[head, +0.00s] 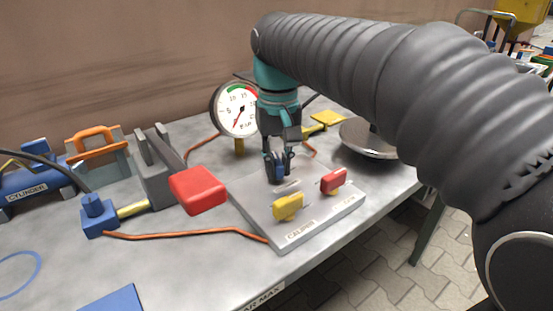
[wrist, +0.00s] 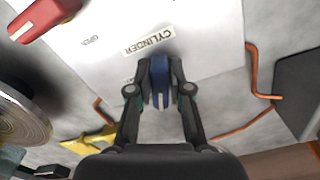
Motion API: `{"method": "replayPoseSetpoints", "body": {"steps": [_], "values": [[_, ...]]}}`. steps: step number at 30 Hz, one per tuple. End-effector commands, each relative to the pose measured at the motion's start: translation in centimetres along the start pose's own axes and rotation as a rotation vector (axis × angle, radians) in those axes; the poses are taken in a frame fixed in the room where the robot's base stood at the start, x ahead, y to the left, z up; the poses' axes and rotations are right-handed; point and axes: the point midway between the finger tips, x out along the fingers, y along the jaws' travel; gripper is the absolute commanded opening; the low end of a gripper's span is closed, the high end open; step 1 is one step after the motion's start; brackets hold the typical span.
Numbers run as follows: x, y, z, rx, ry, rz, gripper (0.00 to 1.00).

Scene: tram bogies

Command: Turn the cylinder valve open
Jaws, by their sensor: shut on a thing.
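The cylinder valve is a blue handle with a white stripe (wrist: 159,80) on a pale plate (head: 262,208). My gripper (wrist: 160,92) is shut on this handle, one finger on each side, in the wrist view. A "CYLINDER" label (wrist: 149,41) is just beyond the handle, and an "OPEN" mark (wrist: 90,40) is to its left. In the head view my gripper (head: 279,166) reaches down to the plate's back part, and its fingers partly hide the blue handle. A yellow handle (head: 288,206) and a red handle (head: 333,180) stand nearer the plate's front.
A round gauge (head: 237,110) stands behind the plate. A red block (head: 198,190) is left of the plate. Orange pipes (head: 180,233) run over the grey table. A blue cylinder (head: 35,192) lies at the far left. A round metal disc (head: 366,142) is at the right.

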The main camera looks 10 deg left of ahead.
Motion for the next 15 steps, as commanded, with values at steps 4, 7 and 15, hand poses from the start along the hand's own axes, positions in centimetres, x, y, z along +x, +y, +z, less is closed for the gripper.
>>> {"method": "replayPoseSetpoints", "body": {"steps": [4, 7, 15], "values": [[0.05, 0.13, -0.01, -0.122, 0.000, 0.000, 0.00], [0.05, 0.20, -0.03, -0.194, 0.000, 0.000, 0.00], [0.05, 0.33, -0.08, -0.334, 0.000, 0.000, 0.00]]}}
